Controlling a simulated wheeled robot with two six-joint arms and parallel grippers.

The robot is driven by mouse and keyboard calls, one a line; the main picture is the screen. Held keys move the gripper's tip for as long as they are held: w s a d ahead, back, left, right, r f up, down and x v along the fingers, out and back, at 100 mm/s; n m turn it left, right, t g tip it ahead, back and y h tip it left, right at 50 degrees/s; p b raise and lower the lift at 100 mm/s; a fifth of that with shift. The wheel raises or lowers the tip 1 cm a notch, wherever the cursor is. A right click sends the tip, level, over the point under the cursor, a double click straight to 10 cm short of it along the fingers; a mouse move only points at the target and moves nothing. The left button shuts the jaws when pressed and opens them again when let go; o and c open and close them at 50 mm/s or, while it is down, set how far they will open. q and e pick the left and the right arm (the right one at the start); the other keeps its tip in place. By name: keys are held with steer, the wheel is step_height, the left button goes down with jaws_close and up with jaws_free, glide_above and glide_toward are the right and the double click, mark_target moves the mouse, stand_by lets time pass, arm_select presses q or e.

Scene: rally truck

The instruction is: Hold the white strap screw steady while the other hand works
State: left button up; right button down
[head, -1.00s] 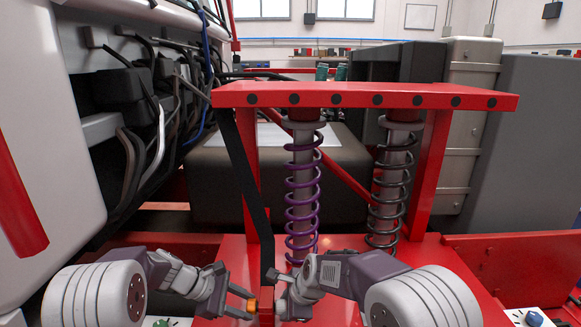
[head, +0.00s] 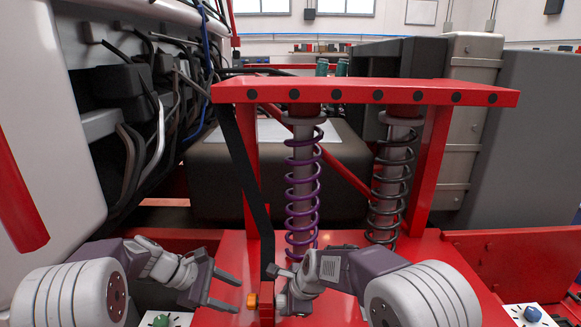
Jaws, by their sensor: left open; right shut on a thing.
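A black strap (head: 243,165) runs down from the red crossbar to a small red upright plate (head: 267,306) at the bottom middle. An orange nut-like piece (head: 252,300) sits on the left side of that plate. My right gripper (head: 283,288) is at the plate's right side, shut at the strap's lower end. The white strap screw is not clearly visible; the fingers hide what they hold. My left gripper (head: 231,292) is open and empty, just left of the orange piece and apart from it.
A purple spring (head: 302,190) and a dark spring (head: 390,190) stand behind the grippers under the red crossbar (head: 365,95). A white cab panel with cables is at the left. A green knob (head: 160,321) and a blue knob (head: 532,314) show at the bottom corners.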

steer(key=shift+s+f, duration=0.15)
steer(key=shift+f, duration=0.1)
arm_select(q)
steer(key=v, duration=1.2)
steer(key=shift+r, duration=0.1)
steer(key=v, duration=1.2)
steer(key=shift+d, duration=0.1)
arm_select(e)
steer(key=c, duration=0.9)
jaws_free()
arm_select(q)
steer(key=shift+w, duration=0.1)
arm_select(e)
steer(key=shift+o, duration=0.2)
steer(key=shift+r, duration=0.1)
